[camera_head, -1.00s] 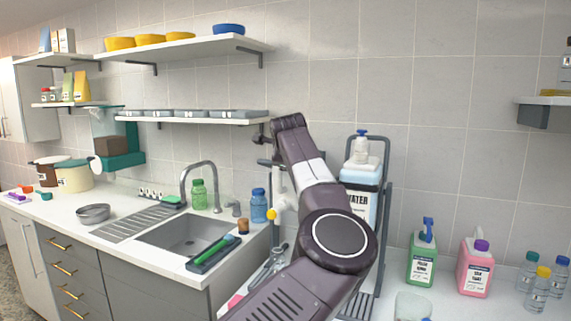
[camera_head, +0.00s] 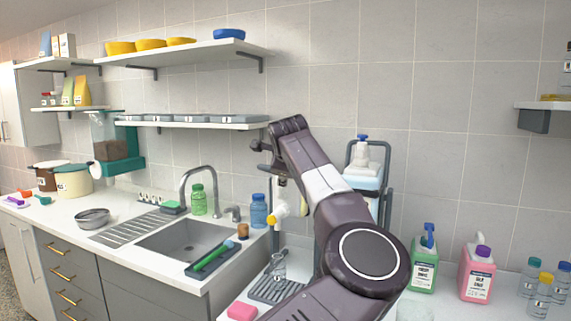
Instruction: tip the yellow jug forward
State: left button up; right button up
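I cannot make out a whole yellow jug. A pale yellow sliver (camera_head: 303,198) shows behind my arm beside the grey stand, and I cannot tell what it belongs to. A small white object with a yellow-orange knob (camera_head: 272,220) shows right of the blue bottle, partly hidden. One dark arm of mine, seemingly the left, bends up through the middle and covers much behind it. Grey finger-like parts (camera_head: 278,266) show low beside it, over a grey ribbed tray; whether they are open or shut is unclear. My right gripper is not in view.
A pale blue water container (camera_head: 368,180) stands in a dark frame, partly hidden. Green (camera_head: 424,262) and pink (camera_head: 477,270) jugs and several small bottles stand at the right. The sink (camera_head: 185,240) is at the left. A pink sponge (camera_head: 241,311) lies at the counter's front.

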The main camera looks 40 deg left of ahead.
pick_arm(q)
jog(key=v, duration=0.9)
jog(key=shift+a+r, duration=0.25)
jog(key=shift+w, duration=0.15)
